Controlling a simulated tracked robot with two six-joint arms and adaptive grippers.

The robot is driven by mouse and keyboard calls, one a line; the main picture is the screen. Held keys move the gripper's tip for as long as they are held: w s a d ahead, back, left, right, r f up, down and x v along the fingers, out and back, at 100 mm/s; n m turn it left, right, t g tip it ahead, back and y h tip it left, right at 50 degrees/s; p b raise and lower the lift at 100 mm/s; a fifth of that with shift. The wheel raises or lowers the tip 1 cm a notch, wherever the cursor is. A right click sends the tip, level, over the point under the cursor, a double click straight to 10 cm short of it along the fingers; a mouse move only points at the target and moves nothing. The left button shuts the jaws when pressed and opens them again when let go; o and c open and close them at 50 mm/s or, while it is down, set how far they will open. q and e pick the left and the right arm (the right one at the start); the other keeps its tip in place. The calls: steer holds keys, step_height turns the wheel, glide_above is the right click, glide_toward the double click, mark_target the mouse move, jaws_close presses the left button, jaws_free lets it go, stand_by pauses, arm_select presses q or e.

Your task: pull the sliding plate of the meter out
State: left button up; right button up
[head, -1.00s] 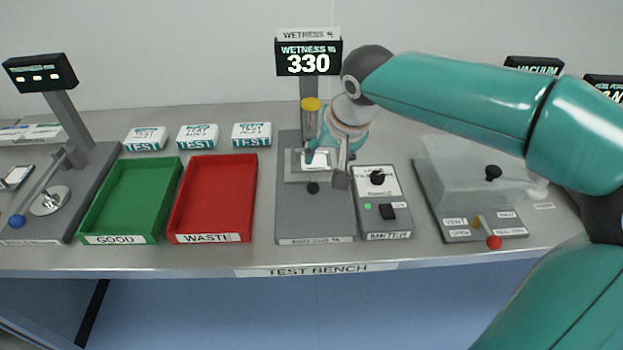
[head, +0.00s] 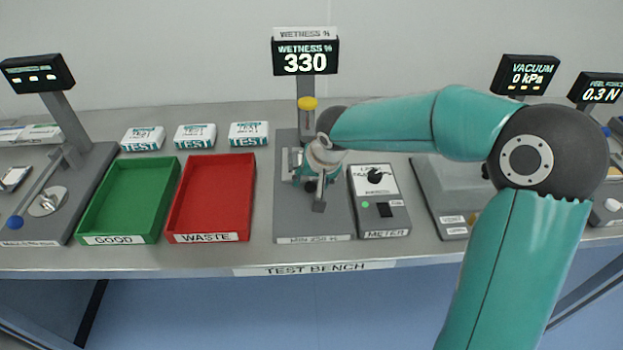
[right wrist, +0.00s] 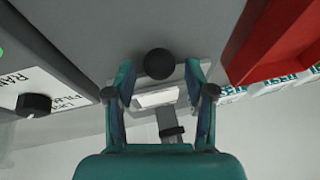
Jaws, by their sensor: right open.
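The wetness meter (head: 313,222) is a grey base with a column and a display (head: 306,57) reading 330. Its sliding plate (right wrist: 183,97) shows in the right wrist view with a white piece on it and a round black knob (right wrist: 159,64) at its front. In the head view the knob (head: 310,187) shows beside my right gripper (head: 309,190), which hides most of the plate. My right gripper (right wrist: 159,76) is open in the right wrist view, with one finger on each side of the knob and gaps between. My left gripper is not in view.
A box labelled METER (head: 380,205) with a dial stands close right of the base. The red waste tray (head: 213,237) is left of it, then the green good tray (head: 120,240). The vacuum device (head: 432,190) is further right. The bench front edge is clear.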

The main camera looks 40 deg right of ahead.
mark_target(311, 224)
jaws_close()
steer(key=shift+s+a+f+b, duration=0.15)
steer(key=shift+s+b, duration=0.1)
steer(key=shift+b, duration=0.2)
steer(key=s+a+b, duration=0.2)
steer(key=s+b, duration=0.2)
steer(key=shift+s+a+f, duration=0.15)
steer(key=shift+a, duration=0.25)
steer(key=s+a+b, duration=0.1)
steer(key=s, duration=0.2)
steer(key=s+a+b, duration=0.1)
steer(key=shift+s+a+r+b, duration=0.25)
steer(key=shift+a+b, duration=0.05)
steer(key=shift+s+a+r, duration=0.1)
steer(key=shift+s+a, duration=0.05)
steer(key=shift+s, duration=0.05)
jaws_free()
